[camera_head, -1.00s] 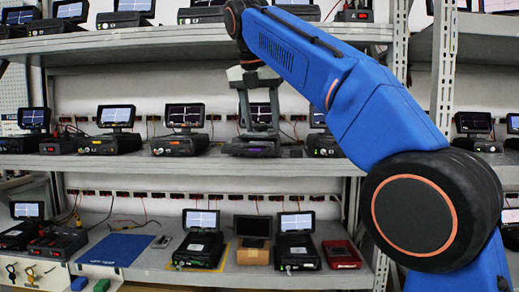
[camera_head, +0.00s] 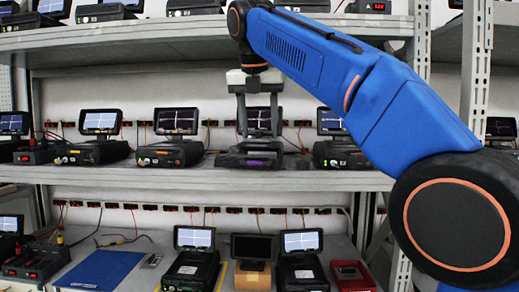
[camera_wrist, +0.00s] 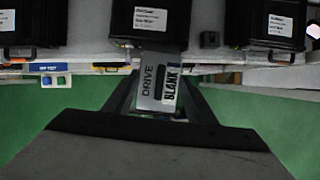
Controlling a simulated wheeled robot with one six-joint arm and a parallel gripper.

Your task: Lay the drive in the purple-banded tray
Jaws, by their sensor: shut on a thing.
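My gripper (camera_head: 260,134) hangs in front of the middle shelf, fingers pointing down, in the head view. In the wrist view, it is shut on a silver drive (camera_wrist: 149,85) marked DRIVE, with a white BLANK label. The drive cannot be made out clearly in the head view. A low dark grey tray (camera_head: 232,160) with a purple band on its front sits at the front of the middle shelf, below the fingers. I cannot tell the gap between drive and tray.
Testers with small screens (camera_head: 177,150) stand on both sides along the middle shelf (camera_head: 110,174). The top shelf (camera_head: 150,38) is close above my gripper. The lower shelf holds a blue mat (camera_head: 100,268), more testers, a cardboard box (camera_head: 252,277) and a red device (camera_head: 352,275).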

